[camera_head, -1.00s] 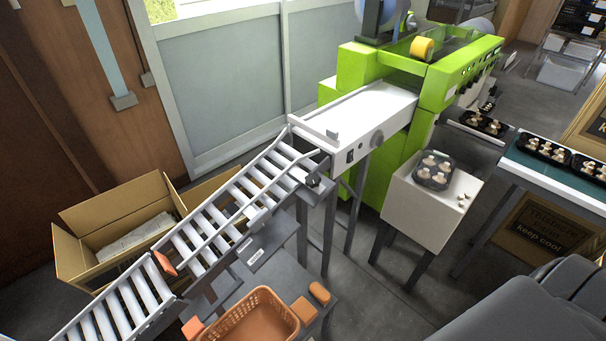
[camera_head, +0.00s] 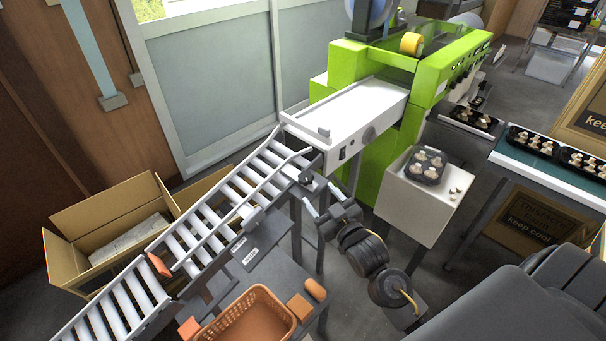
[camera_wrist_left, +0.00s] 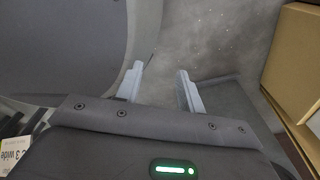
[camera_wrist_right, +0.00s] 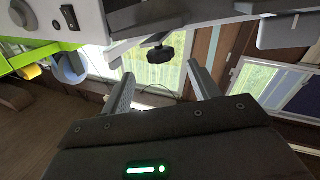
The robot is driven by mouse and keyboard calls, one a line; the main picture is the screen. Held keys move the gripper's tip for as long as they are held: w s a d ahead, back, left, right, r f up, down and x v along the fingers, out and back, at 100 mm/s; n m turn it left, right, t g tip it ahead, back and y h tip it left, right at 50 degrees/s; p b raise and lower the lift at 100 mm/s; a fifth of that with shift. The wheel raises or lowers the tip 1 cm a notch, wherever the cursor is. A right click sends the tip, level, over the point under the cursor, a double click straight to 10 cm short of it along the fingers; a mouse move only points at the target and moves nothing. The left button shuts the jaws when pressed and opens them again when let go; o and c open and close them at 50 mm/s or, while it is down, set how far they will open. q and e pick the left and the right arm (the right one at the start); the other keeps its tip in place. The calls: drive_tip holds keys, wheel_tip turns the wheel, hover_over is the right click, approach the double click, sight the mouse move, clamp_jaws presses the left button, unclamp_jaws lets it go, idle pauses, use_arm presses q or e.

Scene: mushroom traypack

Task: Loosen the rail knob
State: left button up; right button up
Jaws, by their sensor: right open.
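The black rail knob (camera_head: 306,178) sits at the upper end of the roller conveyor, beside the guide rail (camera_head: 262,197), near the white infeed table. It also shows in the right wrist view (camera_wrist_right: 158,57), ahead of the fingers and roughly between them. My right gripper (camera_head: 323,200) is just right of and below the knob in the head view, its fingers apart and pointing toward the conveyor. The fingers (camera_wrist_right: 160,82) are empty and do not appear to touch the knob. My left gripper (camera_wrist_left: 160,78) is open and empty over the floor; the head view does not show it.
The roller conveyor (camera_head: 135,300) slopes down left from the green machine (camera_head: 440,75). An orange basket (camera_head: 293,322) and orange blocks lie on the grey table below it. An open cardboard box (camera_head: 70,262) stands behind. A white stand (camera_head: 412,215) carries a mushroom tray to the right.

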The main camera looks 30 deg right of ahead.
sight(302, 173)
drive_tip(key=w+b, duration=0.1)
drive_tip(key=w, duration=0.1)
drive_tip(key=w+b, duration=0.1)
drive_tip(key=w, duration=0.1)
drive_tip(key=w+b, duration=0.1)
drive_tip(key=w, duration=0.1)
drive_tip(key=shift+w+f, duration=0.2)
drive_tip(key=shift+f, duration=0.1)
drive_tip(key=w+b, duration=0.1)
drive_tip(key=w, duration=0.2)
drive_tip(key=shift+w+a+r+b, duration=0.1)
drive_tip(key=shift+w+b, duration=0.15)
drive_tip(key=shift+b, duration=0.05)
drive_tip(key=shift+w+r, duration=0.1)
drive_tip(key=shift+w, duration=0.35)
use_arm(q)
drive_tip(key=a+f, duration=0.1)
drive_tip(key=f, duration=0.1)
drive_tip(key=w+a+f, duration=0.1)
drive_tip(key=a+f, duration=0.1)
drive_tip(key=shift+w+f, duration=0.1)
drive_tip(key=shift+f, duration=0.1)
drive_tip(key=shift+d, duration=0.1)
use_arm(e)
drive_tip(key=shift+c, duration=1)
drive_tip(key=c, duration=0.8)
use_arm(q)
drive_tip(key=shift+s+d, duration=0.2)
drive_tip(key=shift+s, duration=0.1)
drive_tip(key=shift+r, duration=0.15)
